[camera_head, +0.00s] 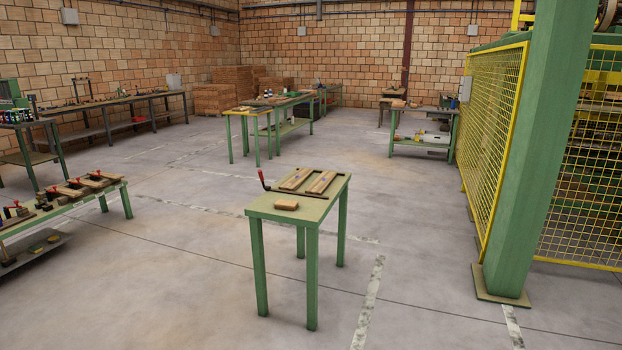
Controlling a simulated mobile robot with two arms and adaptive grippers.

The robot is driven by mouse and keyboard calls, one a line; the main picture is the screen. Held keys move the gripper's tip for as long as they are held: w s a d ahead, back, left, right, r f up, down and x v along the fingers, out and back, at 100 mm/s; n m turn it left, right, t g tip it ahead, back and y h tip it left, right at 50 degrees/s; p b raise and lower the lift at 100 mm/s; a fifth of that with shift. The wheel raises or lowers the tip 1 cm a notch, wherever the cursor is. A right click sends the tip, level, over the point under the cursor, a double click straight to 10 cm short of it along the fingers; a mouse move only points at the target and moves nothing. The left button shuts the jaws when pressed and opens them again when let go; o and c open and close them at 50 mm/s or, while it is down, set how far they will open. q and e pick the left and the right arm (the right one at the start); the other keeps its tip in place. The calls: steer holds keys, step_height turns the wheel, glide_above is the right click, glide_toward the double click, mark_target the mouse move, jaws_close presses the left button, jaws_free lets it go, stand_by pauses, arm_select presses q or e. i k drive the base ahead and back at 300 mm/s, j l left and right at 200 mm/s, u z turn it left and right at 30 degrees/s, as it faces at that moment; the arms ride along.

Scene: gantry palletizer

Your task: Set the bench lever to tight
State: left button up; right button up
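A bench lever (262,181) with a dark rod and a red tip stands near the left corner of a small green-legged table (258,206). It rises from the tabletop and leans slightly left. A dark bar runs from its foot along the table near two wooden boards (297,179) in a dark frame. A loose wooden block (286,205) lies at the front of the tabletop. I cannot read any tight or loose marking. Neither of my grippers is in view.
A low bench (108,187) with red-handled clamps stands at the left. A green post (520,170) and yellow mesh fence (490,150) close off the right. Other workbenches (270,107) stand farther back. The floor around the small table is clear.

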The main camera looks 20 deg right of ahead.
mark_target(262, 179)
steer(key=i+l, duration=0.3)
steer(key=i, duration=0.2)
steer(key=i+l+z, duration=0.1)
steer(key=i+l, duration=0.2)
steer(key=i, duration=0.2)
steer(key=i+l, duration=0.25)
steer(key=i, duration=0.3)
steer(key=i+l, duration=0.25)
steer(key=i, duration=0.25)
steer(key=i+l+z, duration=0.1)
steer(key=i+l, duration=0.15)
steer(key=i, duration=0.25)
